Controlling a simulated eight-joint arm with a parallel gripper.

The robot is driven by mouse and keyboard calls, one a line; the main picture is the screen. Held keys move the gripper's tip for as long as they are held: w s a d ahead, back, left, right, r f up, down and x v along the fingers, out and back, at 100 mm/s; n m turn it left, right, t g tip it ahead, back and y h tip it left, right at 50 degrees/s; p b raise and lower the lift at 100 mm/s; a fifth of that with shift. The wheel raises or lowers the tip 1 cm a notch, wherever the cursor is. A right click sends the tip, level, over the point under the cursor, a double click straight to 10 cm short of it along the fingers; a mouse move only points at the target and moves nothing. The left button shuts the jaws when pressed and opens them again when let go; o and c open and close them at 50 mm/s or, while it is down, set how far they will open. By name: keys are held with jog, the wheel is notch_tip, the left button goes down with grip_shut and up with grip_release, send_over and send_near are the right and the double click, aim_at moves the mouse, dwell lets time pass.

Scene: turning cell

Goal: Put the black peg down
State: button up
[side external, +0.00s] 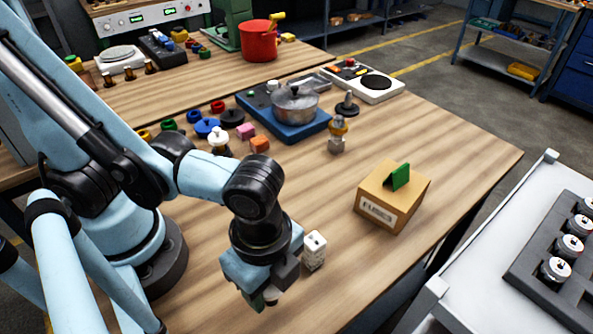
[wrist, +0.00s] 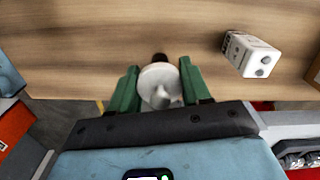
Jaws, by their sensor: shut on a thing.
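My gripper (side external: 262,299) is low near the table's front edge, just left of a white block. In the wrist view its green fingers (wrist: 160,90) are shut on a pale grey round-topped piece (wrist: 161,86) with a small knob. A short dark part shows beyond its rim. A bit of the pale piece shows at the fingertips in the side view (side external: 271,296). I cannot tell if this piece is the black peg, as its lower part is hidden. I cannot tell whether it touches the table (side external: 460,160).
The white block (side external: 314,250) with dark dots stands close right of my gripper, also in the wrist view (wrist: 250,54). A cardboard box (side external: 392,198) with a green piece on top is farther right. A pot (side external: 295,104) stands behind. Bare wood lies between.

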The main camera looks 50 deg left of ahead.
jog(key=shift+f, duration=0.8)
jog(key=shift+f, duration=0.1)
jog(key=o, duration=1.2)
jog(key=shift+r, duration=5.95)
jog(key=shift+w+a+r, duration=0.1)
jog(key=shift+w, duration=0.05)
jog(key=w+a+n+t, duration=0.3)
jog(key=w+a+n, duration=0.4)
jog(key=a+n, duration=0.1)
jog(key=w+a+n+t, duration=0.4)
jog(key=w+a+n, duration=0.3)
jog(key=a, duration=0.4)
jog(key=shift+w+a+f+n, duration=0.2)
jog(key=shift+w+n, duration=0.15)
jog(key=shift+n, duration=0.05)
